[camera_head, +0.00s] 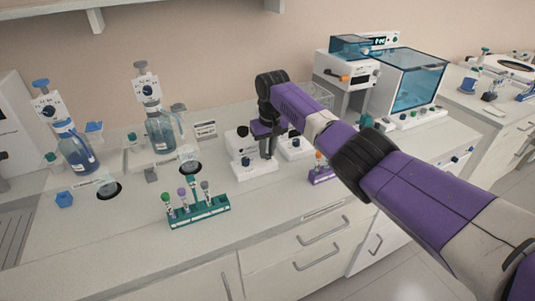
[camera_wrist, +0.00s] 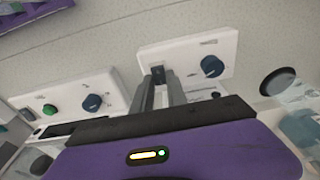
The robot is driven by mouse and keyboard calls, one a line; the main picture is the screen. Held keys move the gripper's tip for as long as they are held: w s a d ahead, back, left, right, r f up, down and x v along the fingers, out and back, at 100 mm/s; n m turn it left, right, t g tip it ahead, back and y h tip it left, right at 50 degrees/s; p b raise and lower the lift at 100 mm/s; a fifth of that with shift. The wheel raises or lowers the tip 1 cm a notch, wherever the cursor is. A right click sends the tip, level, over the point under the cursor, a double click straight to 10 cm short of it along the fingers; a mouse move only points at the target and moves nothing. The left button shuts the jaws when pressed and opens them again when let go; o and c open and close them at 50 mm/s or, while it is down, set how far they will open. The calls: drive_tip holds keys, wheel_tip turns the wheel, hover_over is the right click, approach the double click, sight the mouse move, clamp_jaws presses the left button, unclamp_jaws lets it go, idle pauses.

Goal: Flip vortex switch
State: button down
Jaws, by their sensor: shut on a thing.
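The vortex mixer (camera_head: 254,168) is a white unit with a dark blue knob, on the bench in the middle of the head view. In the wrist view its white front panel (camera_wrist: 190,50) carries the knob (camera_wrist: 212,66) and a small black switch (camera_wrist: 158,72). My gripper (camera_wrist: 159,80) reaches down to this panel with its fingertips closed at the switch, beside the knob. The fingers partly cover the switch, so its position cannot be told. In the head view my gripper (camera_head: 268,152) is directly over the mixer and partly hides it.
Another white unit (camera_head: 296,148) with knobs stands just right of the mixer. A green tube rack (camera_head: 198,214) is in front to the left, and a purple rack (camera_head: 321,176) to the right. Bottles with dispensers (camera_head: 75,150) stand at the left.

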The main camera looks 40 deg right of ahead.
sight(268, 156)
drive_tip(key=shift+w+d+f+b, duration=0.1)
drive_tip(key=shift+w+d+b, duration=0.25)
drive_tip(key=shift+b, duration=0.55)
drive_tip(key=shift+s+r+g+b, duration=0.15)
drive_tip(key=shift+r+g+b, duration=0.05)
drive_tip(key=shift+g+b, duration=0.2)
drive_tip(key=shift+a, duration=0.1)
drive_tip(key=c, duration=1.3)
unclamp_jaws()
drive_tip(key=shift+a, duration=0.1)
drive_tip(key=r, duration=0.7)
drive_tip(key=shift+s+r, duration=0.3)
drive_tip(key=shift+r, duration=0.05)
